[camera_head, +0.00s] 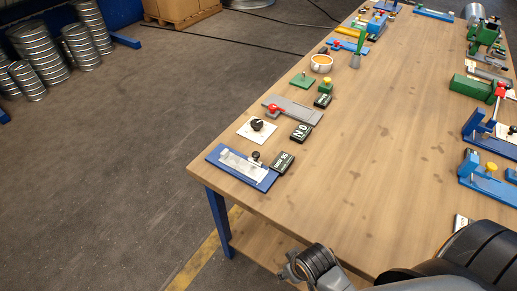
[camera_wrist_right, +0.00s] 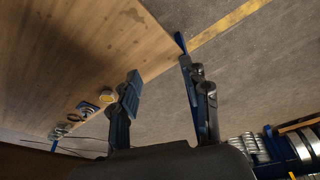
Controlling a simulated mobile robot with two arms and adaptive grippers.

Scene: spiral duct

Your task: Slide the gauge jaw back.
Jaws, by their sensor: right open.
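The gauge is most likely the blue base plate (camera_head: 215,153) with a silver bar (camera_head: 242,166) and a small black knob (camera_head: 256,156), near the table's left front corner. Which part is its jaw is too small to tell for sure. My right gripper (camera_head: 288,273) is low at the front edge of the table, well apart from the gauge. In the right wrist view its two fingers (camera_wrist_right: 158,82) are spread with nothing between them. My left gripper is not in view.
The wooden table (camera_head: 360,170) has a clear middle. A black label block (camera_head: 282,162) stands beside the gauge, and a white plate with a black knob (camera_head: 257,125) lies behind it. Blue clamp fixtures (camera_head: 487,180) line the right side. Metal duct pieces (camera_head: 38,50) stand on the floor.

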